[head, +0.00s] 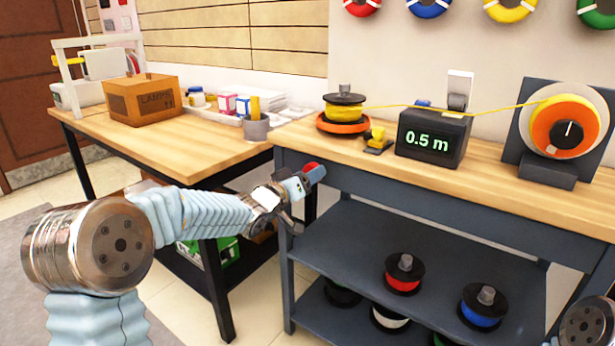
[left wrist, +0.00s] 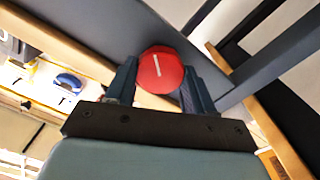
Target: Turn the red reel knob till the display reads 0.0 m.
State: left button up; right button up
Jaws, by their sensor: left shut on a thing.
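The red reel knob (head: 312,168) shows at the front left edge of the grey workbench, partly hidden by my left gripper (head: 302,184). In the left wrist view the knob (left wrist: 160,70) is a red disc with a white pointer line, between the two fingers of my left gripper (left wrist: 155,85). That gripper is shut on the knob. The display (head: 428,143) on the dark box on the bench reads 0.5 m in green. A yellow line runs from a yellow spool (head: 344,108) past the box to an orange reel (head: 563,126) at the right. My right gripper is not in view.
A small yellow and black tool (head: 377,140) lies near the display. Several spools, including a red one (head: 404,274), stand on the lower shelves.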

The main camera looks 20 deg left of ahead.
pick_arm(q)
jog(key=shift+c, duration=0.5)
jog(key=m+b, duration=1)
jog(key=m, duration=0.6)
jog(key=shift+f+b, duration=0.15)
jog(key=shift+b, duration=0.25)
jog(key=shift+d+m, duration=0.1)
jog(key=shift+m, duration=0.3)
jog(key=o, duration=1)
jog(key=shift+o, duration=0.2)
